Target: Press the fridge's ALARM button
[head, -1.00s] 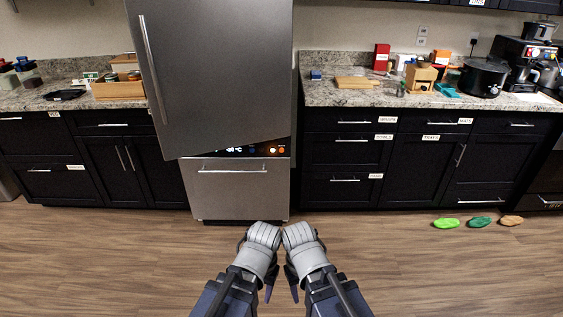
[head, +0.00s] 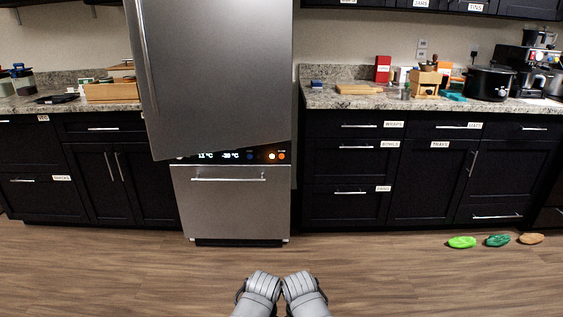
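The steel fridge (head: 215,75) stands ahead, left of centre, with its upper door swung partly open. A dark control strip (head: 222,156) runs between the upper door and the lower drawer (head: 230,200). It shows lit temperature digits, a blue button (head: 250,156), a pale lit button (head: 272,156) and an orange button (head: 281,156). Their labels are too small to read, so I cannot tell which is ALARM. My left gripper (head: 262,280) and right gripper (head: 298,280) are side by side at the bottom centre, well short of the fridge. Their fingertips are not clear.
Dark cabinets with granite counters flank the fridge. A black pot (head: 488,84), a coffee machine (head: 520,65) and a red box (head: 382,69) stand on the right counter. Green, teal and tan items (head: 497,240) lie on the floor at right. The wooden floor ahead is clear.

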